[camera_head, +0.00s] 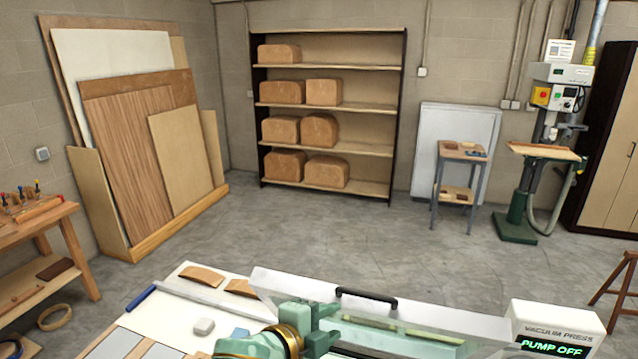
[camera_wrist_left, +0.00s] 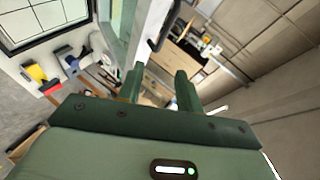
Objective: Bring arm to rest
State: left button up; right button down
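My left gripper (camera_head: 322,318), green with a gold-coloured ring behind it, is at the bottom middle of the head view, in front of the clear lid (camera_head: 420,312) of the vacuum press. The lid's black handle (camera_head: 366,298) is just to the right of the gripper, and a gap shows between them. In the left wrist view the two green fingers of the left gripper (camera_wrist_left: 159,80) stand apart with nothing held between them. My right gripper shows in neither view.
The press's control box (camera_head: 553,330) reads PUMP OFF. Beyond, the grey floor (camera_head: 300,225) is clear before the shelf (camera_head: 330,95).

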pick_arm(q)
jog(key=s+a+f+n+g+y, duration=0.1)
jog(key=s+a+f+n+y, duration=0.5)
jog(key=a, duration=0.5)
jog(key=s+a+f+n+g+y+b, duration=0.1)
jog(key=s+a+f+n+y, duration=0.25)
jog(key=s+a, duration=0.6)
jog(key=s+a+f+n+g+y, duration=0.1)
jog(key=s+a+f+n+y, duration=0.4)
jog(key=a, duration=0.6)
jog(key=s+d+f+n+g+h+b, duration=0.15)
jog(key=f+b, duration=0.45)
jog(key=f, duration=1.1)
jog(key=s+d+f+g+h+b, duration=0.25)
jog(key=f+b, duration=0.35)
jog(key=f, duration=1.1)
jog(key=s+f+n+g+b, duration=0.1)
jog(key=s+f+b, duration=0.5)
jog(key=s+f, duration=0.4)
jog(key=s+f+n+g+h+b, duration=0.1)
jog(key=s+f+b, duration=0.4)
jog(key=s+f, duration=0.6)
notch_tip(320, 180, down, 9)
jog(key=shift+s+d+r+n+b, duration=0.2)
jog(key=shift+d+n+b, duration=0.15)
jog(key=shift+n, duration=0.15)
